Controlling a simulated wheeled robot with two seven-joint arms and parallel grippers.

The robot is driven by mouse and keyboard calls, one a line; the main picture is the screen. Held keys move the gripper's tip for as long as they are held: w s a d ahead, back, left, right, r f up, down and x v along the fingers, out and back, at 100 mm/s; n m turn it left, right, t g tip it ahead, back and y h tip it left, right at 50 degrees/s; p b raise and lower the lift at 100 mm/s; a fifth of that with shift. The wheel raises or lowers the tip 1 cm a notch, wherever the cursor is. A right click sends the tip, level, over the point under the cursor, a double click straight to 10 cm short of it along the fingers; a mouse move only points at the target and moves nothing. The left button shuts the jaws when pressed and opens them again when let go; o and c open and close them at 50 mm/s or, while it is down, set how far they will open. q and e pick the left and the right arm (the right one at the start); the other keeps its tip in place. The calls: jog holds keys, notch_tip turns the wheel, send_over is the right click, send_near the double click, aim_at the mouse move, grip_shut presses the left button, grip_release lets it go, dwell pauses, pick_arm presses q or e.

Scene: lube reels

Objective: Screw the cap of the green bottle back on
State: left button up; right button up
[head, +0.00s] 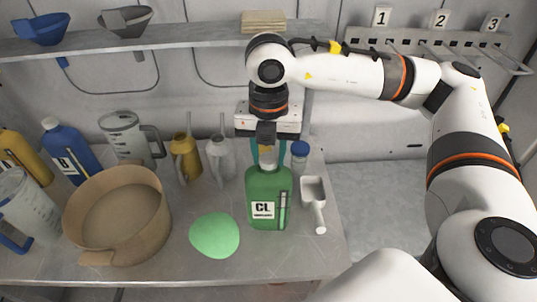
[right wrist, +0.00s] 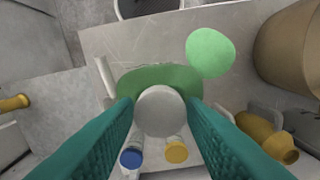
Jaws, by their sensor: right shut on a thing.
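The green bottle (head: 268,205) stands upright on the bench, with a white "CL" label facing me. My right gripper (head: 268,150) points straight down over its top. In the right wrist view, the teal fingers (right wrist: 160,112) are shut on a round whitish-grey cap (right wrist: 160,108). The green bottle's shoulder (right wrist: 155,78) shows just beneath the cap. The cap is in line with the bottle's neck; I cannot tell whether its thread is engaged. My left gripper is not in view.
A small blue-capped bottle (head: 300,152) stands close behind, and a white scoop (head: 315,200) lies right. A light green round piece (head: 215,235) and a large tan tub (head: 118,215) are left. Yellow (head: 185,160) and grey (head: 221,160) oil cans stand behind. A shelf (head: 190,36) runs above.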

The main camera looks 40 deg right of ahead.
jog(key=shift+m, duration=0.4)
jog(key=shift+f+m+b, duration=0.1)
jog(key=shift+m+b, duration=0.35)
jog(key=shift+m, duration=2.05)
jog(key=shift+m+b, duration=0.45)
jog(key=shift+m, duration=0.45)
jog(key=o, duration=1.3)
